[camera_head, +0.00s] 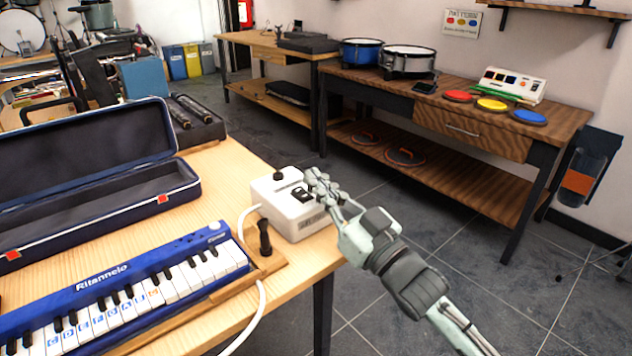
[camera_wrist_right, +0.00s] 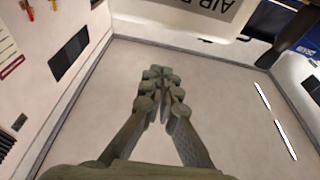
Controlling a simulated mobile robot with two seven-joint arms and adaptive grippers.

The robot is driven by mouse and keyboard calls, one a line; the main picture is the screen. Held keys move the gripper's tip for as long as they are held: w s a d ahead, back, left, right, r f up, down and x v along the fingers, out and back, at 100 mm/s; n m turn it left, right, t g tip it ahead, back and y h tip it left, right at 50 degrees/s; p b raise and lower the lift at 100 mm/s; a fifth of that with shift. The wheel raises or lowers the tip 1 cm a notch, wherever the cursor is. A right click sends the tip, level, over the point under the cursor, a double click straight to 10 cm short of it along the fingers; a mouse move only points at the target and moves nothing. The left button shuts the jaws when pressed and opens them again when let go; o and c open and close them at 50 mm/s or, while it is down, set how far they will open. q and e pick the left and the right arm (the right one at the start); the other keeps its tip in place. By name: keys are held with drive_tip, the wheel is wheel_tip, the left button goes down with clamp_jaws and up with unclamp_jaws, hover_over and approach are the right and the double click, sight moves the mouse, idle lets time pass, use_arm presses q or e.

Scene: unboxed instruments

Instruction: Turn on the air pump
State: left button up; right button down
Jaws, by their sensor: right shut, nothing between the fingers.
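The air pump (camera_head: 273,204) is a white box at the right end of the near wooden table. A black knob stands on its top, and a dark switch (camera_head: 301,193) sits near its right side. My right gripper (camera_head: 316,180) is shut and empty, with its fingertips close to the pump's upper right edge. I cannot tell whether they touch it. In the right wrist view, the closed fingertips (camera_wrist_right: 160,76) show over a pale panel, below an upside-down label (camera_wrist_right: 210,8) reading "AIR P" in part. My left gripper is out of view.
A blue keyboard (camera_head: 130,285) and an open blue case (camera_head: 85,150) fill the table left of the pump. A white hose (camera_head: 258,310) runs beside a black mouthpiece (camera_head: 264,238). Open floor lies right of the table, before a wooden bench (camera_head: 455,120).

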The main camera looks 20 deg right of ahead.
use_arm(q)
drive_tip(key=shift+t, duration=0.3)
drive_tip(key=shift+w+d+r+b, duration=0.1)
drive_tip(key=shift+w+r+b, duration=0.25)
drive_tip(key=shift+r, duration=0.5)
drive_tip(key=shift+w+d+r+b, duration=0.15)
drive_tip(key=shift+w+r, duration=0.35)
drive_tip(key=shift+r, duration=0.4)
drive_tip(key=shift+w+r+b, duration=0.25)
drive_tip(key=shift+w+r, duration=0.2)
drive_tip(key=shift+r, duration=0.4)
use_arm(e)
drive_tip(key=f+v, duration=0.1)
drive_tip(key=v, duration=0.8)
drive_tip(key=shift+w+f, duration=0.15)
drive_tip(key=shift+f, duration=0.3)
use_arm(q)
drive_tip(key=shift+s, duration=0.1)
